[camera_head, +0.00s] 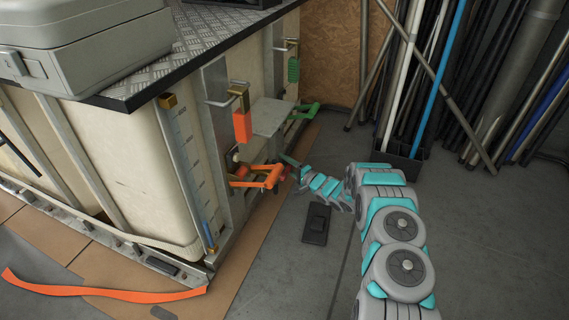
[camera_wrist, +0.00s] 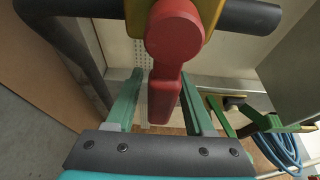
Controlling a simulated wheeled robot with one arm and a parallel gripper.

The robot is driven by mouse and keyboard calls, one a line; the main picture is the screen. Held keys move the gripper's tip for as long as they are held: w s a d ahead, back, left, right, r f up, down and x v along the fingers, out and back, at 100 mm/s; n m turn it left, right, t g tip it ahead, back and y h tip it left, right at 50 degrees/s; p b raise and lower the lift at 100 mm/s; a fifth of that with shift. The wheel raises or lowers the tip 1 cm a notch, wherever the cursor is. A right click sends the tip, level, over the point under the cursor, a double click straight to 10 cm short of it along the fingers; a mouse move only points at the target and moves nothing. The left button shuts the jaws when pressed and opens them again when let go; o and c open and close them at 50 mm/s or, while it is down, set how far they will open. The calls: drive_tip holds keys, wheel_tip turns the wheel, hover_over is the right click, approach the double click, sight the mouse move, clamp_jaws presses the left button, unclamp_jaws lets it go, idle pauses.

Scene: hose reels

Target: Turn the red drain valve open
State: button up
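In the wrist view, the red drain valve has a round red hub (camera_wrist: 172,38) on a yellow body, with a flat red lever (camera_wrist: 163,98) pointing down. My gripper (camera_wrist: 158,80) is open, with one green finger on each side of the lever. A gap shows on each side, so it is not clamped. In the head view, the red-orange valve fitting (camera_head: 262,178) sits low on the tank's front, and my gripper (camera_head: 289,164) is right beside it, small and partly hidden there.
The pale tank (camera_head: 130,160) stands in a metal frame. A red tag (camera_head: 242,126) hangs above the valve, and a green handle (camera_head: 303,111) is farther along. A dark pedal-like object (camera_head: 316,224) lies on the floor. An orange strap (camera_head: 110,292) lies front left. Pipes (camera_head: 400,80) lean behind.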

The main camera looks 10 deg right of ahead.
clamp_jaws()
idle(1.2)
